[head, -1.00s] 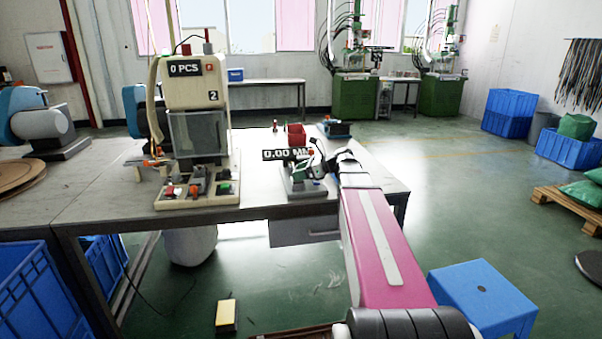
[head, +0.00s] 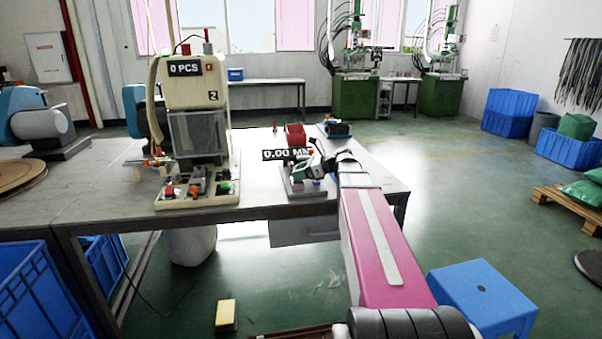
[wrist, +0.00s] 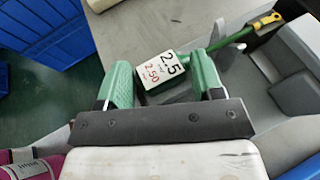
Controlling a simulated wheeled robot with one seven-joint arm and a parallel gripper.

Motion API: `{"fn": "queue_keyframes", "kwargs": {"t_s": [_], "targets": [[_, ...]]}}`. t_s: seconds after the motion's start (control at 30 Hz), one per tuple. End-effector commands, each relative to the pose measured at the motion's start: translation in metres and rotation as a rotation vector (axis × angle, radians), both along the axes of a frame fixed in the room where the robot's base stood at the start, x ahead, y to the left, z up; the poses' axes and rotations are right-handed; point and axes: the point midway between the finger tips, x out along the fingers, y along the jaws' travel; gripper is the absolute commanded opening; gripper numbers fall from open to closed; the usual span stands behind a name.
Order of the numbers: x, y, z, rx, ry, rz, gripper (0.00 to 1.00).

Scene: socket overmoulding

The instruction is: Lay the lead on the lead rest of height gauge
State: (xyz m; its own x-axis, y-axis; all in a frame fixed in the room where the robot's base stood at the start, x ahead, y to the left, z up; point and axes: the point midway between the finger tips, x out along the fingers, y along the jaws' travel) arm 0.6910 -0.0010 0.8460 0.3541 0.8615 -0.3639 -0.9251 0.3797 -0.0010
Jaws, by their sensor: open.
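The lead (wrist: 228,45) shows in the wrist view as a green wire with a yellow end (wrist: 268,19). It carries a white tag (wrist: 161,71) reading 2.5 and 2.50. My gripper (wrist: 163,78) is open, with one green finger on each side of the tag. The wire runs past the right finger to the grey height gauge (wrist: 258,80), its yellow end over the gauge's upper edge. I cannot tell whether the wire touches the rest. In the head view the gauge (head: 298,190) is at the table's front, below a 0.00 MM readout (head: 287,154); my gripper (head: 307,169) partly covers it.
A moulding machine (head: 196,120) with a 0 PCS display stands left of the gauge on the table (head: 100,192). A red bin (head: 296,135) and a dark-and-blue tray (head: 337,130) are behind the gauge. Blue crates (wrist: 40,30) stand below the table edge.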

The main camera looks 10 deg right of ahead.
Motion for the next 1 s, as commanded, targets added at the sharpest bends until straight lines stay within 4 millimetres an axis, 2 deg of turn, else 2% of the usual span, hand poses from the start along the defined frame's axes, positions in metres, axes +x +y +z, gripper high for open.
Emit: {"fn": "queue_keyframes", "kwargs": {"t_s": [0.07,0.1,0.4,0.6,0.8,1.0], "targets": [[-0.007,0.004,-0.001,-0.023,0.009,0.021,0.81],[-0.009,-0.001,0.001,-0.024,0.011,0.019,0.83],[-0.027,-0.057,0.027,-0.019,0.008,0.009,0.83],[-0.037,-0.086,0.041,-0.018,0.008,0.009,0.83],[-0.043,-0.101,0.048,-0.017,0.008,0.009,0.83],[-0.043,-0.103,0.049,-0.017,0.008,0.009,0.83]]}}
